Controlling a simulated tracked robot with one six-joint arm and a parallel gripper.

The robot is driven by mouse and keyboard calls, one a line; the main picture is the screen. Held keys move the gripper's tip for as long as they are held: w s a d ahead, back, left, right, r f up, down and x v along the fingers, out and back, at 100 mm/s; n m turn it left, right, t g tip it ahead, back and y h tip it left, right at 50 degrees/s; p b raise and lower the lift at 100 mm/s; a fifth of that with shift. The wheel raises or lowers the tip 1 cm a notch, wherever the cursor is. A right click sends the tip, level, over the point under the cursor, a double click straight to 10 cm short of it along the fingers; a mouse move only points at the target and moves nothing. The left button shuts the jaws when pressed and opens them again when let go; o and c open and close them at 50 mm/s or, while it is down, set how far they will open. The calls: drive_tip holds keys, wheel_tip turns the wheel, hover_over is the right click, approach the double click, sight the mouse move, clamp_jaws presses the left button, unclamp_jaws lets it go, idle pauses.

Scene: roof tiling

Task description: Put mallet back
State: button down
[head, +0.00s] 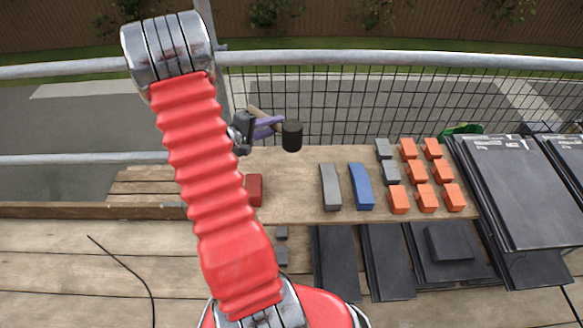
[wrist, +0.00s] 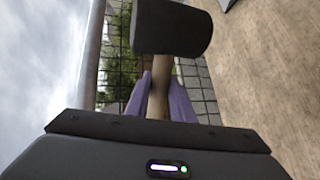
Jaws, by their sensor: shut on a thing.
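The mallet has a black cylindrical head (head: 292,135) and a light wooden handle. In the head view it is held in the air above the back left part of the wooden bench, in front of the mesh fence. My gripper (head: 266,126) has purple fingers and is shut on the mallet's handle. In the wrist view the black mallet head (wrist: 172,27) fills the top middle, and the handle (wrist: 158,82) runs down between the purple fingers (wrist: 160,100). The lower end of the handle is hidden there by the gripper body.
The wooden bench (head: 290,200) holds a red block (head: 254,189), a grey bar (head: 330,187), a blue bar (head: 361,186) and several orange blocks (head: 427,197). Dark tiles (head: 525,190) are stacked at the right. A metal rail (head: 400,58) and mesh fence stand behind. A black cable (head: 125,265) lies at lower left.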

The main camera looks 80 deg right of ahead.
drive_tip(key=shift+f, duration=2.85)
drive_tip(key=shift+f, duration=0.1)
drive_tip(key=shift+f, duration=2)
drive_tip(key=c, duration=1.5)
unclamp_jaws()
drive_tip(key=shift+f, duration=0.1)
drive_tip(key=shift+c, duration=0.2)
drive_tip(key=shift+a, duration=0.1)
drive_tip(key=v, duration=1.2)
